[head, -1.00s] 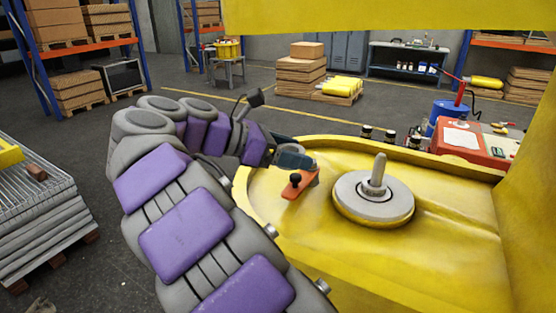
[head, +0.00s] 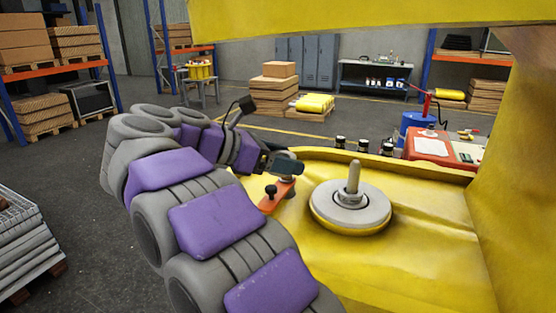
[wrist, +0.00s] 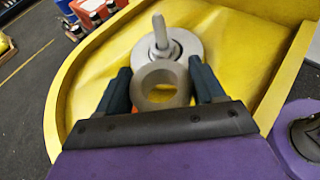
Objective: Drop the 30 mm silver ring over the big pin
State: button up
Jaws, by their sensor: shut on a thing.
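The big pin (head: 353,178) stands upright from a round grey disc (head: 376,212) on the yellow boom. My gripper (head: 297,167) is left of the pin in the head view, above an orange plate. In the wrist view my gripper (wrist: 162,84) is shut on the thick silver ring (wrist: 147,92), one dark finger on each side. The ring's hole faces the wrist camera. The pin also shows there (wrist: 159,32), beyond the ring and apart from it. The ring cannot be made out in the head view.
The orange plate (head: 283,192) with a black knob (head: 270,191) lies left of the disc. A raised yellow rim (head: 420,167) runs behind it, and a yellow wall (head: 492,180) stands at right. Beyond are a red case (head: 430,147) and small dark canisters.

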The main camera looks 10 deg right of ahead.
jog(key=d, duration=0.2)
jog(key=w+d, duration=0.1)
jog(key=d, duration=0.1)
jog(key=shift+w+d+f, duration=0.1)
jog(key=shift+d+f, duration=0.05)
jog(key=shift+d, duration=0.1)
dwell(0.3)
jog(key=shift+w+d+f+p, duration=0.1)
jog(key=shift+w+d+p, duration=0.5)
jog(key=shift+d, duration=1.8)
jog(key=shift+w+d+p, duration=0.35)
jog(key=shift+d+p, duration=0.5)
jog(key=shift+d, duration=1.55)
jog(key=shift+w+d+f+p, duration=0.1)
jog(key=shift+w+d+p, duration=0.5)
jog(key=shift+d, duration=1.8)
jog(key=shift+s+a+f+b, duration=0.1)
jog(key=shift+f+b, duration=1.55)
jog(key=shift+b, duration=0.35)
